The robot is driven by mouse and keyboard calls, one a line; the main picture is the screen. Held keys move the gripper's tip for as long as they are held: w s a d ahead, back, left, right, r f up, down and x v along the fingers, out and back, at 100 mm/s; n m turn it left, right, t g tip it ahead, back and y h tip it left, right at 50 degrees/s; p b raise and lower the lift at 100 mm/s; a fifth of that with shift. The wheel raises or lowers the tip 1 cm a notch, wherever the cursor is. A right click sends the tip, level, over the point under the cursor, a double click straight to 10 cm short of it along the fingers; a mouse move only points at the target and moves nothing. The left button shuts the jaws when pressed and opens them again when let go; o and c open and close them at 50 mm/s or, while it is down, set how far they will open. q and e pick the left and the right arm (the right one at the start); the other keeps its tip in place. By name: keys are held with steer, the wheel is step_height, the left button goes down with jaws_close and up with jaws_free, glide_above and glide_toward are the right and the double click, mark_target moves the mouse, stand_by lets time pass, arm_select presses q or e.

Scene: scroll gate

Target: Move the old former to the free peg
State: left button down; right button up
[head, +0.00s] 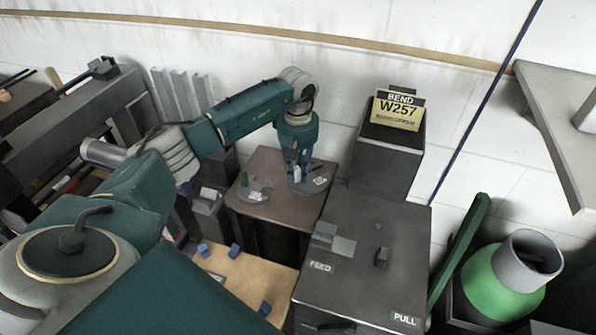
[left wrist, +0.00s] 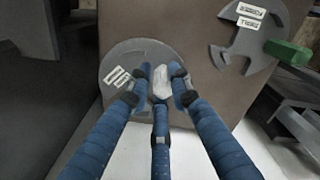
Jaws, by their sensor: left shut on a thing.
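My left gripper (head: 299,176) points down over the right part of a brown stand top in the head view. In the left wrist view its blue fingers (left wrist: 162,84) are shut around a pale hub on a grey disc-shaped former (left wrist: 122,62) with white labels. I cannot tell whether this disc rests on the top or hangs just above it. A second grey former (head: 257,193), notched and labelled, lies to its left in the head view, and also shows in the left wrist view (left wrist: 262,35). The label words are too small to read surely. No free peg is clearly visible.
The brown stand (head: 277,210) has a green piece (head: 243,179) by the second former. A dark cabinet marked FEED and PULL (head: 365,262) stands right of it. A W257 sign (head: 398,108) tops a grey box behind. Blue blocks (head: 235,250) lie on a wooden board.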

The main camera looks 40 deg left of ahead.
arm_select(q)
steer(key=shift+w, duration=0.1)
steer(key=c, duration=1.5)
jaws_free()
steer(key=shift+r, duration=0.1)
step_height(320, 180, up, 12)
steer(key=shift+s, duration=0.2)
